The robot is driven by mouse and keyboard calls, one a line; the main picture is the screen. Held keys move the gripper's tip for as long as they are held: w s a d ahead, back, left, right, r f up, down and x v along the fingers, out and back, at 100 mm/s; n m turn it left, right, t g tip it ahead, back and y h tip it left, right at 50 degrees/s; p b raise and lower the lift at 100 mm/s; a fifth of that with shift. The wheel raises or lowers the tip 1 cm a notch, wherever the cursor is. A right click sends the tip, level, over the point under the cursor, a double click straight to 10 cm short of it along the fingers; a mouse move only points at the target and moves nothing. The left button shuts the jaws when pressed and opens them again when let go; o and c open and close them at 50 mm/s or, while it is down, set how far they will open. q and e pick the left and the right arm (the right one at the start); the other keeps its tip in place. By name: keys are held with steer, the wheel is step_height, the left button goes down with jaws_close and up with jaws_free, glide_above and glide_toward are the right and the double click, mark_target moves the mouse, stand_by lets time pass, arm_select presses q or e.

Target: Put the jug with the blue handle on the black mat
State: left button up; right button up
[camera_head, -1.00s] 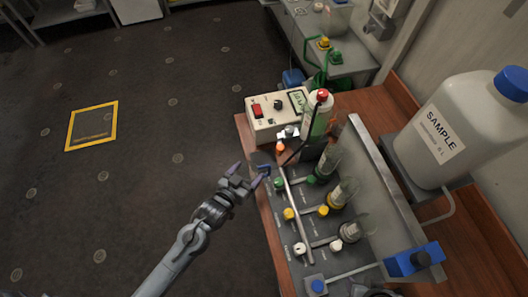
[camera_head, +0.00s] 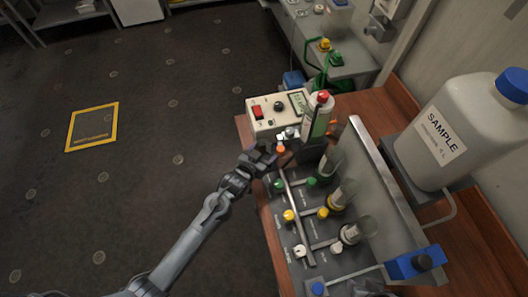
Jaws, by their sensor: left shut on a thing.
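I cannot make out a jug with a blue handle or a black mat. My left gripper (camera_head: 262,158) is at the left edge of the dark bench panel (camera_head: 278,218), below the instrument box. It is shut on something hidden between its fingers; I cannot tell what. An orange-tipped part (camera_head: 281,149) is just right of the fingers. Glass vessels with green, yellow and white fittings stand on the panel; the yellow one (camera_head: 340,194) is in the middle. My right gripper is not in view.
A red-capped bottle (camera_head: 319,115) stands beside the cream instrument box (camera_head: 275,114). A large SAMPLE canister (camera_head: 455,135) with a blue cap is at the right. A blue block (camera_head: 415,263) is at the lower right. The floor at left is open.

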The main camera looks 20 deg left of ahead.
arm_select(q)
steer(key=shift+s+f, duration=0.1)
steer(key=shift+f, duration=0.15)
steer(key=o, duration=1)
